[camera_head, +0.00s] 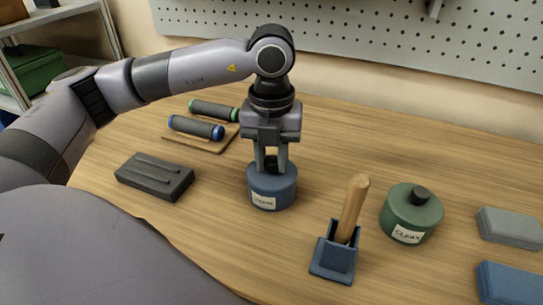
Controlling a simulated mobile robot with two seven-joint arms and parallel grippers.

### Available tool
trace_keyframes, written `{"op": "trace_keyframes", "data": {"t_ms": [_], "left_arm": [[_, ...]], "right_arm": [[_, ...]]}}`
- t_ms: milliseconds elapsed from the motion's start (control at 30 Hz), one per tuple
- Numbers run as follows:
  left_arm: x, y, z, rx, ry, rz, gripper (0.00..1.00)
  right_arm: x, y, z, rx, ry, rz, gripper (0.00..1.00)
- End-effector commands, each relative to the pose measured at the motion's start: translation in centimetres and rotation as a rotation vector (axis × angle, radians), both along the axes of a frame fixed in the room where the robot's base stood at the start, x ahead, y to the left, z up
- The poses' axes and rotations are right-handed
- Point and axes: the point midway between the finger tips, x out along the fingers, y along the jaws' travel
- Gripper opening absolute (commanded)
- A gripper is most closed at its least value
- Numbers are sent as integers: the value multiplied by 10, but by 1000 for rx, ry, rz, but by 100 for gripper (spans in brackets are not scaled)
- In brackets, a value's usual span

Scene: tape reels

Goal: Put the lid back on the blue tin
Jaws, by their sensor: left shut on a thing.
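The blue tin (282,198) stands upright on the wooden table near the middle of the head view, with a white label on its front. My left gripper (271,164) comes down from above over the tin. Its fingers are shut on the dark knob of the lid (286,175). The blue lid is at the top of the tin, level, with no clear gap showing. I cannot tell whether it is fully seated. The fingers hide much of the knob and part of the lid's top. My right gripper is not in view.
A green tin (412,218) with a black knob stands to the right. A blue holder (333,262) with a wooden handle (352,208) is in front. A dark grey block (154,178) lies left, two rollers (196,127) behind. Grey (510,228) and blue (510,284) blocks lie far right.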

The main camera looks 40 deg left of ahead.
Motion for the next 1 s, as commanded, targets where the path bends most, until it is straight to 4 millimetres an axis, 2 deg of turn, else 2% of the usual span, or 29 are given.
{"op": "trace_keyframes", "data": {"t_ms": [300,333,400,433,633,700,733,1000], "left_arm": [[0,0,0,0,0,0,0],[0,0,0,0,0,0,33],[0,0,0,0,0,0,56],[0,0,0,0,0,0,60],[0,0,0,0,0,0,60],[0,0,0,0,0,0,82],[0,0,0,0,0,0,85],[0,0,0,0,0,0,85]], "right_arm": [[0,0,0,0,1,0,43],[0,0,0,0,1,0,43],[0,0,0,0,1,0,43],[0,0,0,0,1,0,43],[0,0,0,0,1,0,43],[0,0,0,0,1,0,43],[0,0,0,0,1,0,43],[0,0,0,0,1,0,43]]}}
